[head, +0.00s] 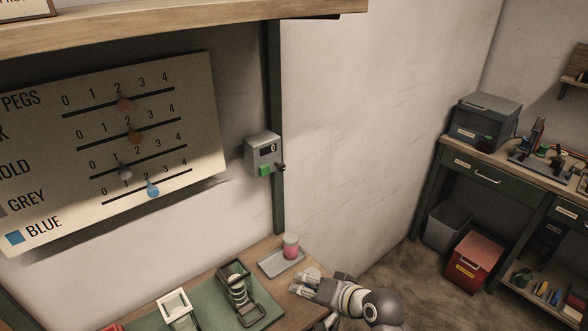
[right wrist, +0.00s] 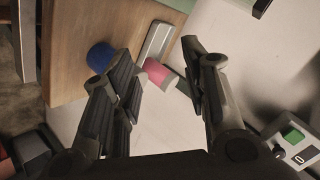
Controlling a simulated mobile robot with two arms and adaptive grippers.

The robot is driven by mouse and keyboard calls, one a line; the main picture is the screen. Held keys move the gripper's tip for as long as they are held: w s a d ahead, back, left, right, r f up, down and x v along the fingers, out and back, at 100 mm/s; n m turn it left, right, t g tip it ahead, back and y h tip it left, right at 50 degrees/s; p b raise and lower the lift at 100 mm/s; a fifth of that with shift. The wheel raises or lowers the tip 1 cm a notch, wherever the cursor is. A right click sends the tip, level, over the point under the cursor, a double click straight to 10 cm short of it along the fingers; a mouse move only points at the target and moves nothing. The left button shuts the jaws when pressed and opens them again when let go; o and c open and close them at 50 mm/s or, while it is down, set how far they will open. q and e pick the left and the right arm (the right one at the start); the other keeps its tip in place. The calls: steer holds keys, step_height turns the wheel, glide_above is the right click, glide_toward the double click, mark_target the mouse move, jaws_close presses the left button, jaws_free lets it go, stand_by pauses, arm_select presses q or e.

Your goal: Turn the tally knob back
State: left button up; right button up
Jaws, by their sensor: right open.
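The tally counter (head: 262,148) is a small grey box on the dark green post at the back wall. It has a dark display that seems to read 0, a green button (head: 265,170) and a small black tally knob (head: 281,167) at its lower right side. My right gripper (head: 300,283) is open and empty over the bench's right end, below and apart from the knob. My left gripper is out of view.
A green mat (head: 203,301) carries winding fixtures. A peg board (head: 205,125) hangs left of the counter. Wall right of the post is clear.

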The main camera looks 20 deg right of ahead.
steer(key=w+d+r+m+t+y, duration=0.15)
steer(key=w+r+m+t, duration=0.45)
steer(key=r, duration=0.7)
steer(key=m+t, duration=0.1)
steer(key=m, duration=0.1)
glide_toward(283, 169)
steer(key=p+x, duration=0.2)
steer(key=x, duration=0.6)
steer(key=shift+w+p, duration=0.25)
steer(key=shift+p, duration=0.1)
steer(key=shift+n, duration=0.3)
jaws_close()
